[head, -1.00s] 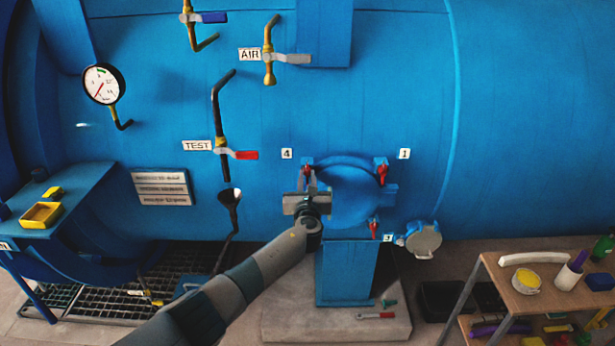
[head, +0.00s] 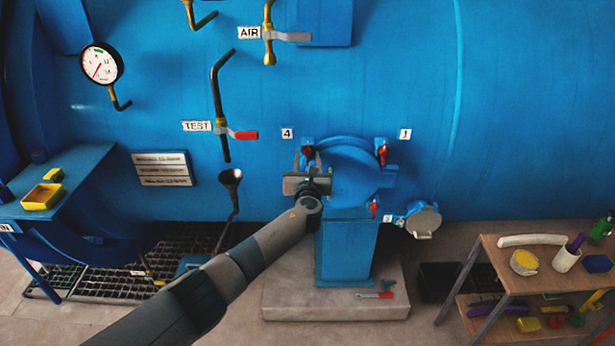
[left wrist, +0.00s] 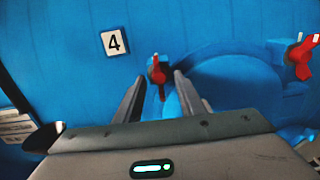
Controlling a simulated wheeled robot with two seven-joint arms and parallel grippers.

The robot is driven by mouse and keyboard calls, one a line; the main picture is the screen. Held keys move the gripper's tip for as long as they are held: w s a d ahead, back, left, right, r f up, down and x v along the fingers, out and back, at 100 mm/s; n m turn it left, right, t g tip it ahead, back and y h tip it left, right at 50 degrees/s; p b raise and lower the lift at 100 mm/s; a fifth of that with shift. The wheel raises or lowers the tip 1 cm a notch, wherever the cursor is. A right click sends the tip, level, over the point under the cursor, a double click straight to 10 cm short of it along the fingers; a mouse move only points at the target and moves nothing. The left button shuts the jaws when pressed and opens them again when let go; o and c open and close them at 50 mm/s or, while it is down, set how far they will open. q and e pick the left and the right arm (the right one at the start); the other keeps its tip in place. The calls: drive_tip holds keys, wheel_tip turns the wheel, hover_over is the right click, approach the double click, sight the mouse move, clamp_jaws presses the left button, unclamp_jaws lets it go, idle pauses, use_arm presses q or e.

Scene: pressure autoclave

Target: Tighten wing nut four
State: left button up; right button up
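Wing nut four (head: 308,152) is red and sits at the upper left of the blue round door (head: 355,172), below the label 4 (head: 287,133). In the left wrist view wing nut four (left wrist: 158,74) stands upright, between and just beyond the fingertips. My left gripper (head: 307,163) is open in front of it, and its fingers also show in the left wrist view (left wrist: 161,84). I see no finger closed on the nut, and whether either touches it I cannot tell. My right gripper is out of view.
Other red wing nuts sit near label 1 (head: 382,155) and at the lower right of the door (head: 374,208). A round grey cap (head: 424,221) hangs at the right. A wooden cart (head: 510,262) stands further right. A red wrench (head: 374,295) lies on the concrete plinth.

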use_arm(q)
drive_tip(key=shift+s, duration=0.15)
drive_tip(key=s+b, duration=0.4)
drive_tip(key=s, duration=1.3)
